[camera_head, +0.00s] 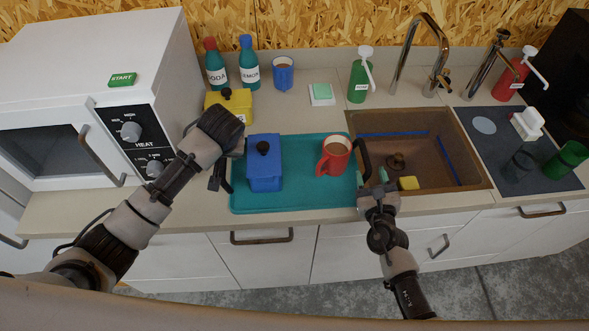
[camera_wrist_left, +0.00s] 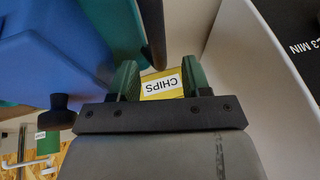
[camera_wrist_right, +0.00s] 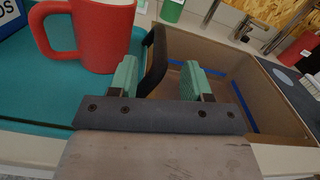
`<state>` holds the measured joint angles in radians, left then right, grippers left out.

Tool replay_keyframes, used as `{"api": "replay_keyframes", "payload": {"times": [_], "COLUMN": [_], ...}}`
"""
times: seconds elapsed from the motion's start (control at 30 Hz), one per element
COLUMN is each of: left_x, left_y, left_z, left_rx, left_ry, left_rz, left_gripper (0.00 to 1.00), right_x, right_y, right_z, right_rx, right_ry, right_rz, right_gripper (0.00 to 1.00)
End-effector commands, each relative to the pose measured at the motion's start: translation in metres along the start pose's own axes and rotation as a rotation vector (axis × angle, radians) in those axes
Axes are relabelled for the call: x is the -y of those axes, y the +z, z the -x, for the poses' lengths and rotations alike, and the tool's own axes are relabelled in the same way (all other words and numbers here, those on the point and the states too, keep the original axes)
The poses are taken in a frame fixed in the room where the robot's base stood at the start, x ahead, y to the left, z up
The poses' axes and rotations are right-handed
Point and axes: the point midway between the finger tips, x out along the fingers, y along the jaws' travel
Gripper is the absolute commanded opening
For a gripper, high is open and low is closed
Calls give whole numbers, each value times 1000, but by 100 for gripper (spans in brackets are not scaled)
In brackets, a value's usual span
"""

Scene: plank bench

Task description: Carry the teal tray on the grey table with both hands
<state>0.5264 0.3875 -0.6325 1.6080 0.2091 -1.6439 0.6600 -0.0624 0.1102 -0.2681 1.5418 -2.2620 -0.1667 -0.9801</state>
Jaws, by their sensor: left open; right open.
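My left gripper (camera_wrist_left: 159,80) is open at the tray's left end. The dark left handle (camera_wrist_left: 153,33) shows ahead, between its fingers. In the head view my left wrist hides much of that gripper. No grey table is in view.
A brown sink (camera_head: 455,178) adjoins the tray's right end. A white microwave (camera_head: 60,150) stands left. A yellow CHIPS box (camera_head: 236,104), blue mug (camera_head: 283,74), bottles (camera_head: 249,62) and green dispenser (camera_head: 359,80) stand behind. Cabinet fronts (camera_head: 265,262) lie below the counter.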

Motion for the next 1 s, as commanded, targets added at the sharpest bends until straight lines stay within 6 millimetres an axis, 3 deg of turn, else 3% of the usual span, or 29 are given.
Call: {"api": "replay_keyframes", "payload": {"times": [0.1,0.3,0.67,1.0], "left_x": [0,0,0,0], "left_y": [0,0,0,0], "left_z": [-20,-39,-43,-43], "left_rx": [2,0,-1,-1], "left_ry": [-2,0,1,1], "left_rz": [0,0,0,0], "left_gripper": [48,48,48,0], "right_x": [0,0,0,0], "right_y": [1,0,0,0], "right_z": [-21,-40,-44,-43], "right_rx": [1,-1,-1,-1], "right_ry": [0,0,0,0], "right_rz": [-1,-1,-1,-1], "right_gripper": [48,48,48,0]}}
